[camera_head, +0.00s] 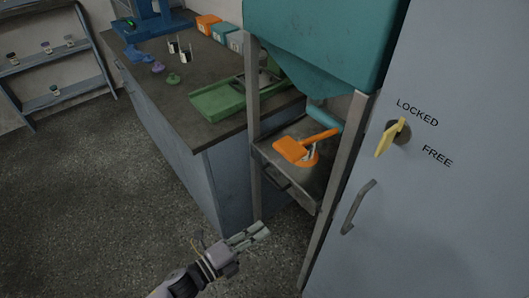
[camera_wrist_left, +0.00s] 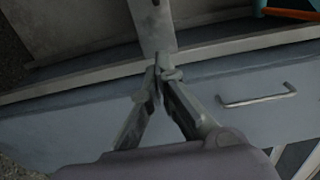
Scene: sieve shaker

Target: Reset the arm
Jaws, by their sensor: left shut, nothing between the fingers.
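My left gripper (camera_head: 254,234) is at the lower middle of the head view, over the floor in front of the counter and the metal stand. Its fingers are shut with nothing between them. In the left wrist view the closed fingertips (camera_wrist_left: 160,75) show in the middle, with a grey post behind them. My right gripper is not in view.
A tall grey cabinet (camera_head: 440,210) with a yellow knob (camera_head: 390,137) and a handle stands right. An orange scoop (camera_head: 300,148) lies on a shelf under a teal hopper (camera_head: 325,40). A counter (camera_head: 165,95) bears a green tray (camera_head: 217,101). Floor at left is clear.

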